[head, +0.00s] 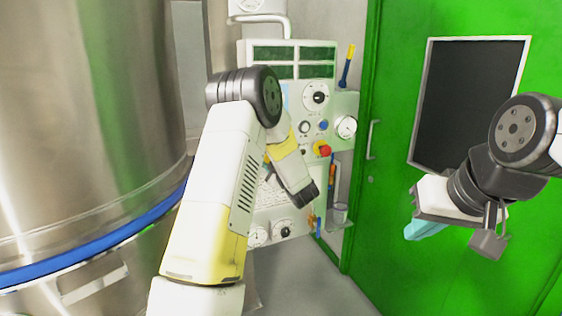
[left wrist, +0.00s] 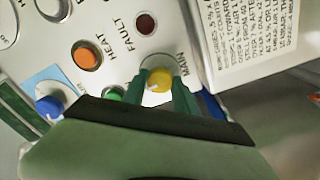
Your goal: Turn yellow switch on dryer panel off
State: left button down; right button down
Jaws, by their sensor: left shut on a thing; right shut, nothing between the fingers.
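In the left wrist view the yellow switch (left wrist: 159,80) sits on the pale dryer panel (left wrist: 115,15), next to the label MAIN. My left gripper (left wrist: 163,85) is shut on it, with one green finger on each side. A white mark shows on its face; which setting it points to I cannot tell. In the head view my left arm covers the middle of the dryer panel (head: 263,83) and hides the switch and the left fingertips. My right gripper (head: 488,240) is shut and empty, in front of the green door, away from the panel.
Beside the yellow switch are a green button (left wrist: 114,94), a blue knob (left wrist: 49,107), an orange HEAT lamp (left wrist: 87,57) and a dark FAULT lamp (left wrist: 145,24). A red button (head: 322,148) is close to my left arm. A large steel vessel (head: 85,110) stands left; a green door (head: 395,200) stands right.

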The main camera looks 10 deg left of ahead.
pick_arm(q)
jog(key=shift+n, duration=2)
jog(key=c, duration=1)
grip_release()
jog(key=shift+o, duration=0.2)
jog(key=v, duration=0.8)
jog(key=shift+w, duration=0.1)
